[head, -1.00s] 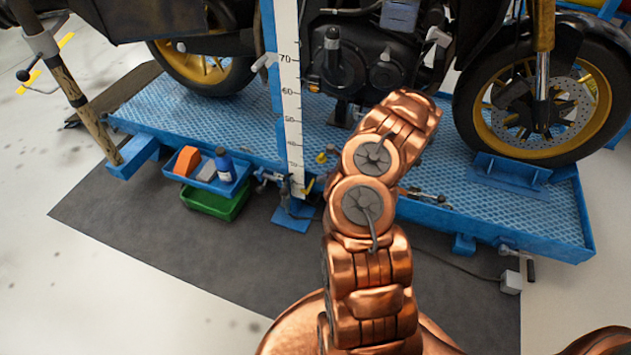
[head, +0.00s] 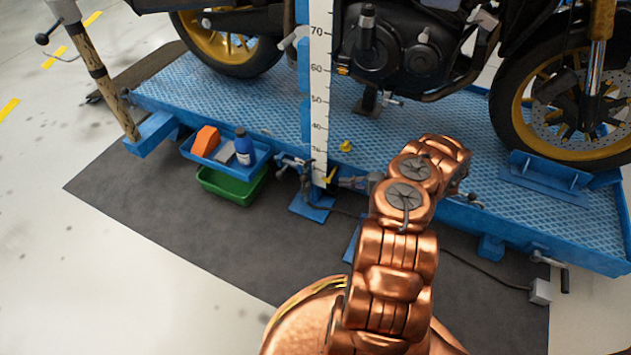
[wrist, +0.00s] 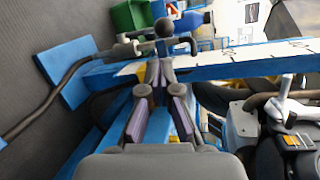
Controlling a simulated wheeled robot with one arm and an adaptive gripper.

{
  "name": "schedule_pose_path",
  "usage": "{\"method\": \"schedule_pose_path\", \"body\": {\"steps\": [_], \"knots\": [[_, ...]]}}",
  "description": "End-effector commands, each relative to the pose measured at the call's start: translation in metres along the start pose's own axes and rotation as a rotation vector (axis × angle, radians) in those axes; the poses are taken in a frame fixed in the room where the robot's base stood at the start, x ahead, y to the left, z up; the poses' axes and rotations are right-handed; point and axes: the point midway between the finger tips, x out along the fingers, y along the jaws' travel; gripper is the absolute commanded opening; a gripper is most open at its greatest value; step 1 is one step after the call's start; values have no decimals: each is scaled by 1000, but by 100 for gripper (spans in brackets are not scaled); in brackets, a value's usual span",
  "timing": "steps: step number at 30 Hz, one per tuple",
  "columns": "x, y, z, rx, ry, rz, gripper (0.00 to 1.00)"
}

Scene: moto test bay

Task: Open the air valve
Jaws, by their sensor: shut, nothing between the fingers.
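My gripper (wrist: 157,75) shows in the wrist view with its purple-padded fingers shut and empty. Just beyond the fingertips is a dark ball-ended handle (wrist: 163,28) with metal fittings (wrist: 122,50) beside it, in front of the blue post. I cannot tell whether the fingertips touch it, or whether this is the air valve. In the head view, a cluster of metal fittings (head: 292,163) sits at the lift's near edge, left of the post's foot. A small yellow part (head: 331,177) shows at that foot. My copper arm hides much of the area to its right.
The white-scaled post (head: 319,100) stands at the blue lift platform (head: 270,115), which carries a motorcycle (head: 400,50). A blue tray (head: 205,160) and green bin (head: 232,187) hang left. A dark hose (wrist: 45,100) curves nearby. The dark mat (head: 180,225) has free room.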

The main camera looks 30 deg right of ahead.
Motion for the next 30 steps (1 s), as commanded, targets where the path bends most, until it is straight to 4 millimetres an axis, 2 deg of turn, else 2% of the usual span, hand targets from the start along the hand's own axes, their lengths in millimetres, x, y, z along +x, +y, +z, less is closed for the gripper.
{"method": "schedule_pose_path", "body": {"steps": [1,6,11,24,30], "knots": [[-1,7,-1,-51,2,-25,0],[2,7,2,-185,-3,-90,0],[10,6,3,-216,-7,-103,0],[77,1,6,-214,-13,-100,0],[98,-2,6,-213,-9,-99,0]]}}
